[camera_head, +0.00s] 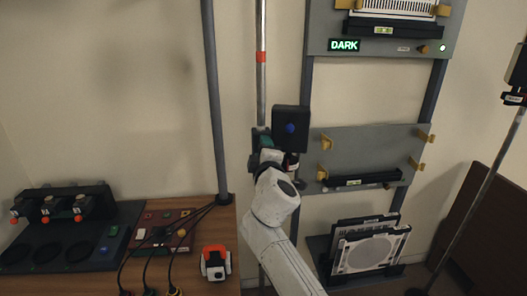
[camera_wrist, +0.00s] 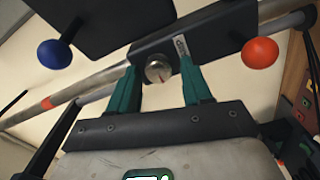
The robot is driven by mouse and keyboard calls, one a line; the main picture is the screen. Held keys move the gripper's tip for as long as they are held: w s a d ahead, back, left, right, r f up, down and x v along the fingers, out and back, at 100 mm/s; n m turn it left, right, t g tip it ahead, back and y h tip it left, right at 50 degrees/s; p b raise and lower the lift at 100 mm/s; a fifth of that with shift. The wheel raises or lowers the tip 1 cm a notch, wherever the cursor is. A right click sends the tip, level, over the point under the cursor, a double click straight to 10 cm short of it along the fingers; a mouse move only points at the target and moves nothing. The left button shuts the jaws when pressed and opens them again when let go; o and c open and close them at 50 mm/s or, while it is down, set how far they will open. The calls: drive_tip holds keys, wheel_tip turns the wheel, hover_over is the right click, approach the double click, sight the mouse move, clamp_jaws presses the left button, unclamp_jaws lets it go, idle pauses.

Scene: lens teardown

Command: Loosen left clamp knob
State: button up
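My gripper (camera_wrist: 157,62) is open, with its two green fingers apart. Its fingertips reach up to a black clamp block (camera_wrist: 215,38) on a metal pole. A round silver screw head (camera_wrist: 159,69) on the block shows between the fingers, and a gap shows on each side of it. An orange ball knob (camera_wrist: 260,53) is to the right of the fingers, and a blue ball knob (camera_wrist: 55,54) is to the left. In the head view, my gripper (camera_head: 266,140) is at the pole, beside a black box with a blue knob (camera_head: 290,128). I cannot tell which knob is the left clamp's.
The pole (camera_head: 261,30) has a red band. A grey rack (camera_head: 375,145) with yellow clips and a green "DARK" sign (camera_head: 345,45) stands to the right. A wooden bench (camera_head: 215,240) at lower left carries cables, a red-and-white device (camera_head: 215,264) and a black stand (camera_head: 70,240).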

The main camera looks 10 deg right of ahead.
drive_tip(key=shift+o, duration=0.6)
drive_tip(key=s, duration=1)
drive_tip(key=shift+s, duration=0.4)
drive_tip(key=s+d+f+m+g+h, duration=0.1)
drive_tip(key=s+d+f+m+g, duration=0.5)
drive_tip(key=s+f, duration=0.5)
drive_tip(key=s+d+f+m+g+h, duration=0.1)
drive_tip(key=s+d+f+m+g, duration=0.25)
drive_tip(key=s+d+f, duration=0.75)
drive_tip(key=s+d+f+m+g+y, duration=0.1)
drive_tip(key=s+f+m+g, duration=0.2)
drive_tip(key=s, duration=0.9)
drive_tip(key=s+d+f+m+g, duration=0.1)
drive_tip(key=s+f+m+g, duration=0.2)
drive_tip(key=s+f, duration=0.5)
drive_tip(key=s+g, duration=0.1)
drive_tip(key=s, duration=0.3)
drive_tip(key=shift+y, duration=0.4)
